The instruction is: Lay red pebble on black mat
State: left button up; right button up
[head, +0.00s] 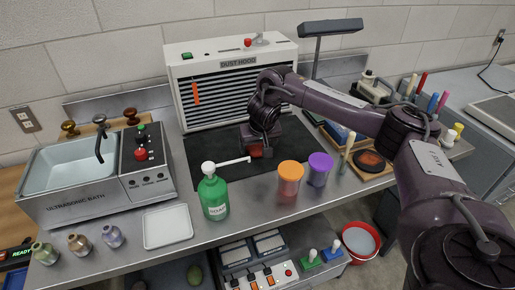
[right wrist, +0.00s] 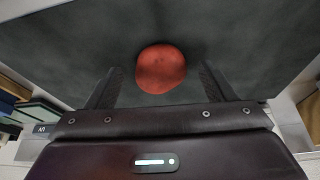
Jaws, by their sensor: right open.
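The red pebble (right wrist: 161,68) is round and lies on the black mat (right wrist: 60,50), as the right wrist view shows. My right gripper (right wrist: 161,88) is open, its two fingers apart on either side of the pebble's near edge, not closed on it. In the head view the right gripper (head: 262,150) is low over the black mat (head: 208,150) in front of the dust hood, and a little of the red pebble (head: 256,152) shows by its fingertips. I cannot tell whether the fingers touch the pebble. My left gripper is not in view.
The dust hood (head: 235,78) stands behind the mat. A white tray (head: 168,227) and ultrasonic bath (head: 75,190) are left. A wooden tray (head: 372,165) is right.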

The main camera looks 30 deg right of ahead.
jog(key=v, duration=0.4)
jog(key=shift+r, duration=0.2)
jog(key=p+v, duration=0.3)
jog(key=v, duration=0.3)
jog(key=shift+s+f, duration=0.1)
jog(key=shift+f, duration=0.1)
